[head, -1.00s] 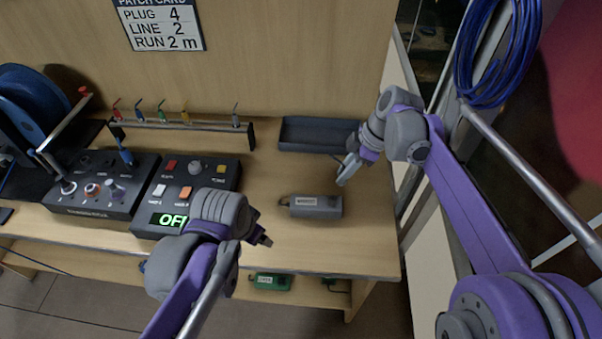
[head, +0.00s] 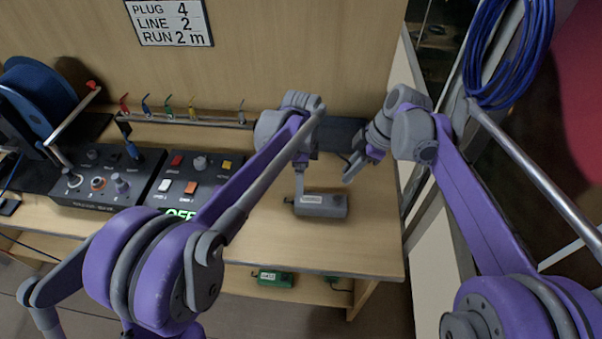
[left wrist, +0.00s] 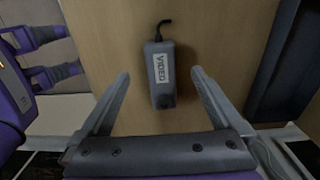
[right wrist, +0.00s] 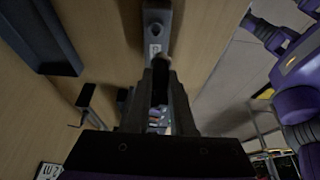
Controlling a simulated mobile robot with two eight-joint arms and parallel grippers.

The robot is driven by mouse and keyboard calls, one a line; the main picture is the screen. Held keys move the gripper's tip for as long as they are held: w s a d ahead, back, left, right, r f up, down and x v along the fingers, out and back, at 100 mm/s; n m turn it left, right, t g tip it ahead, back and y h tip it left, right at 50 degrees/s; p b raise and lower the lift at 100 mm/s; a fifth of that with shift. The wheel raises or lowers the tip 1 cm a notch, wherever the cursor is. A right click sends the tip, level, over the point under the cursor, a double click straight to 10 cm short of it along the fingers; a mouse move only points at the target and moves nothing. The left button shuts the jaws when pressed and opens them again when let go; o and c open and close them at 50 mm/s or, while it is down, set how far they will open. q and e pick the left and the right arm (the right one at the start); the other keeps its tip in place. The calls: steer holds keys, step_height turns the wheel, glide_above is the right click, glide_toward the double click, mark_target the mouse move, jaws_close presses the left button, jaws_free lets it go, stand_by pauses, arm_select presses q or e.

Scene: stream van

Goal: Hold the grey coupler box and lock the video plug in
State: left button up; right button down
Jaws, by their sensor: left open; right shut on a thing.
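The grey coupler box (head: 325,205) lies on the right part of the table; a short dark lead leaves its left end. The left wrist view shows its VIDEO label (left wrist: 163,72). My left gripper (head: 299,188) is above the box, open, with fingers (left wrist: 160,85) on either side of it and apart from it. My right gripper (head: 347,178) is shut to the right of the box, apart from it. In the right wrist view its fingers (right wrist: 158,88) point at the box's end (right wrist: 156,30). They largely hide what they hold, seemingly the video plug.
A dark tray (head: 335,132) lies behind the box, against the wall. Control panels (head: 92,180) and a cable reel (head: 40,95) stand at the left. A hook rail (head: 190,121) runs behind them. A green box (head: 275,278) is below the tabletop.

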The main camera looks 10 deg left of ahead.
mark_target(301, 200)
arm_select(q)
step_height(301, 200, down, 11)
steer(key=shift+f, duration=0.2)
steer(key=shift+c, duration=0.2)
jaws_close()
arm_select(e)
steer(key=m, duration=0.1)
steer(key=f+m+t, duration=0.1)
steer(key=m, duration=0.1)
steer(key=shift+w+a+f+m+h, duration=0.2)
steer(key=shift+a+f+m+h, duration=0.1)
steer(key=shift+a, duration=0.1)
steer(key=m, duration=0.1)
steer(key=f+m+t, duration=0.1)
steer(key=m, duration=0.1)
steer(key=m+t, duration=0.1)
steer(key=m, duration=0.1)
steer(key=shift+w+a+f, duration=0.2)
steer(key=shift+w+a, duration=0.05)
steer(key=shift+a, duration=0.15)
